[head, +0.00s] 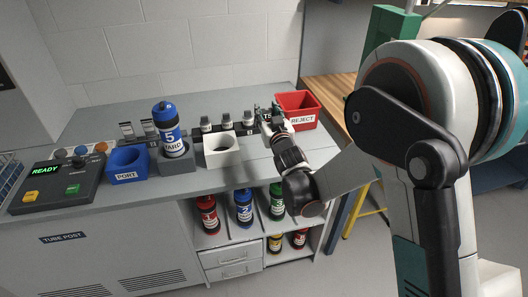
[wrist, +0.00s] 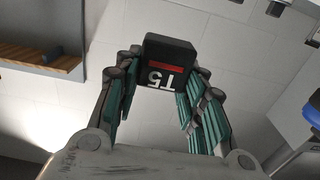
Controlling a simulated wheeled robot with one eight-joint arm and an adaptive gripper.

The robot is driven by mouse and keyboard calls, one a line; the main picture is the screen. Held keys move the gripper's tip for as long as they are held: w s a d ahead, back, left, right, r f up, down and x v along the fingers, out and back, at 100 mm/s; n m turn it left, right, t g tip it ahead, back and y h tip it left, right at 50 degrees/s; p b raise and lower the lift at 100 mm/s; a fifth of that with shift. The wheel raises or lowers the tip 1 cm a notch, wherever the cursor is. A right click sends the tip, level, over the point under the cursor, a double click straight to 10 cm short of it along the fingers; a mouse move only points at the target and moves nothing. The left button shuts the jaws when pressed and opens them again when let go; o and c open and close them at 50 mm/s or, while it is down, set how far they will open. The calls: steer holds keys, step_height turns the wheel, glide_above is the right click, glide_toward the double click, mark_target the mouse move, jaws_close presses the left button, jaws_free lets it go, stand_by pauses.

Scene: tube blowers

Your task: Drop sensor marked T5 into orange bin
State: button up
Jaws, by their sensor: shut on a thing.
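My gripper (wrist: 165,72) is shut on a dark sensor (wrist: 168,62) marked T5, with a red stripe. The label reads upside down in the wrist view, and the sensor shows between the green-padded fingers. In the head view my gripper (head: 268,117) is over the counter's back right, just left of the red bin marked REJECT (head: 303,119). I see no bin that is clearly orange in either view.
Canisters fill shelves below.

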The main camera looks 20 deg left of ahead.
step_height(320, 180, down, 15)
steer(key=b, duration=0.5)
steer(key=shift+f, duration=0.15)
steer(key=shift+f, duration=0.15)
steer(key=o, duration=1)
steer(key=shift+o, duration=0.2)
